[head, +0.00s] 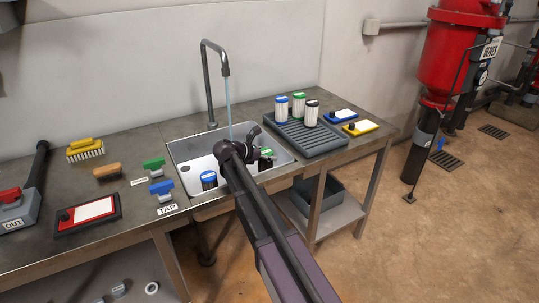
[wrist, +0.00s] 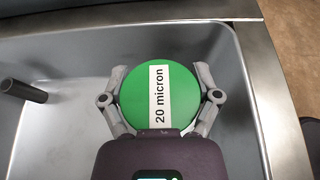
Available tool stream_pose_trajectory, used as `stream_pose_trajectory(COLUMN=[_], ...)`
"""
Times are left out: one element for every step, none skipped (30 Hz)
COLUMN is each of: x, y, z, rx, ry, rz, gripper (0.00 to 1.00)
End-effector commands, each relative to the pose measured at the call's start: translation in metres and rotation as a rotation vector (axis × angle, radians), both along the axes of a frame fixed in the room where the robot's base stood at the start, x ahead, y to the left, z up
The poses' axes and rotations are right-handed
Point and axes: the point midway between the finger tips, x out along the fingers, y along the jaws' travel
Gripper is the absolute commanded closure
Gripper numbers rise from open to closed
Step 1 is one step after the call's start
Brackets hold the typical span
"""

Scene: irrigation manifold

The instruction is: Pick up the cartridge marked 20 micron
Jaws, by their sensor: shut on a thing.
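The cartridge marked 20 micron (wrist: 138,88) has a round green top with a white label, seen from above in the wrist view. My gripper (wrist: 160,92) is shut on it, with a finger on each side of the green top. In the head view the cartridge (head: 266,153) shows partly behind my arm, in the sink's right part. I cannot tell whether it touches the sink bottom. The sink (head: 186,183) is a grey metal basin in the bench.
A blue-topped cartridge (head: 209,180) stands in the sink, left of my arm. Water runs from the tap (head: 209,85). A grey ribbed rack (head: 300,138) at the right holds blue, green and black-topped cartridges. Coloured handles and brushes lie on the left bench.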

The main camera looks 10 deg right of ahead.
Motion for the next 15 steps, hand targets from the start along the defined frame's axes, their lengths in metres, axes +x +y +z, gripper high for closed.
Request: stream_pose_trajectory(x=[0.000, 0.000, 0.000, 0.000, 0.000, 0.000, 0.000, 0.000, 0.000, 0.000, 0.000, 0.000, 0.000, 0.000, 0.000], y=[0.000, 0.000, 0.000, 0.000, 0.000, 0.000, 0.000, 0.000, 0.000, 0.000, 0.000, 0.000, 0.000, 0.000, 0.000], z=[0.010, 0.013, 0.017, 0.021, 0.024, 0.028, 0.032, 0.035, 0.039, 0.042, 0.045, 0.049, 0.052, 0.055, 0.058], rx=[0.000, -0.001, -0.001, -0.001, -0.001, -0.001, -0.001, -0.001, -0.001, -0.001, -0.001, -0.001, -0.001, -0.001, -0.001], ry=[0.000, 0.000, 0.000, 0.000, 0.000, 0.000, 0.000, 0.000, 0.000, 0.000, 0.000, 0.000, 0.000, 0.000, 0.000], rz=[0.000, 0.000, 0.000, 0.000, 0.000, 0.000, 0.000, 0.000, 0.000, 0.000, 0.000, 0.000, 0.000, 0.000, 0.000], gripper=[0.74, 0.74, 0.74, 0.74, 0.74, 0.74, 0.74, 0.74, 0.74, 0.74, 0.74, 0.74, 0.74, 0.74, 0.74])
